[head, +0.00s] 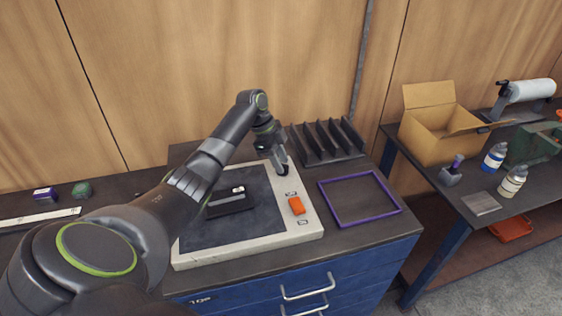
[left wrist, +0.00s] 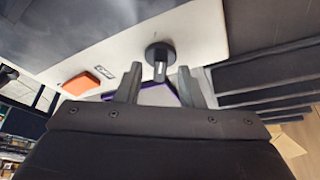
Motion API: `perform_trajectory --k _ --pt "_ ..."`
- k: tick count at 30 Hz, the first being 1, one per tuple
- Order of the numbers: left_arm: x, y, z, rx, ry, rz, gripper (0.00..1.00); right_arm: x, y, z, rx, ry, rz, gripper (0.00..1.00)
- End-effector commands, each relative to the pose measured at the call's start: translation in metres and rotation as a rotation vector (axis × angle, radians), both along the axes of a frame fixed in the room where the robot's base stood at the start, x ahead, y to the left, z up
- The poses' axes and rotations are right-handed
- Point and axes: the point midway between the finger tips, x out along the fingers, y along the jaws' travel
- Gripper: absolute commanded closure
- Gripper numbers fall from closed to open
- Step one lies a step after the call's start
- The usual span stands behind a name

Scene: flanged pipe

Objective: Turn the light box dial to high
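The light box (head: 250,249) lies on the blue workbench, with a pale frame and a dark panel. Its black dial (left wrist: 160,52) shows in the left wrist view as a round base with a raised grip bar bearing a pale mark. My left gripper (left wrist: 160,72) is open, one finger on each side of the dial's bar, with visible gaps; I cannot tell whether it touches. In the head view my left gripper (head: 281,168) is at the box's far right corner and hides the dial. My right gripper is not in view.
An orange piece (head: 297,205) sits on the box's right border. A dark slotted rack (head: 325,143) stands just behind the gripper. A purple frame (head: 360,199) lies to the right. A dark object (head: 230,202) lies on the panel. A cardboard box (head: 427,140) stands on the right-hand table.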

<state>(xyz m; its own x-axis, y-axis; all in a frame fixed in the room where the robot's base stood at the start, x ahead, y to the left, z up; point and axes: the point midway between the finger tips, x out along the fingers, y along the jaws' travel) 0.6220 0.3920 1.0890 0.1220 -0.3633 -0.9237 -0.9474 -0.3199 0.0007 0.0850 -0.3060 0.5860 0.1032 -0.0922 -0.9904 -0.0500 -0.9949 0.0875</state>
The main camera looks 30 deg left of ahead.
Motion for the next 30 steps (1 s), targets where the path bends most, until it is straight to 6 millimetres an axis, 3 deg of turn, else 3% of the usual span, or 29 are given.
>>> perform_trajectory --k 5,15,18,21,30 --pt "-0.003 0.012 0.025 0.005 -0.006 0.000 0.65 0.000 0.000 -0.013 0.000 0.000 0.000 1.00" --pt "-0.013 0.041 0.103 0.003 -0.007 0.000 0.65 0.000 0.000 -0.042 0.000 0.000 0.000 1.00" --pt "-0.016 0.050 0.131 0.001 -0.003 -0.001 0.65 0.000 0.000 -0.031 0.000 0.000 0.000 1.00" --pt "-0.018 0.054 0.145 0.001 0.001 -0.001 0.65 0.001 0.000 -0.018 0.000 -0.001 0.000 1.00" --pt "-0.020 0.060 0.157 0.000 0.000 -0.002 0.65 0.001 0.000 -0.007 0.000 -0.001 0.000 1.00"
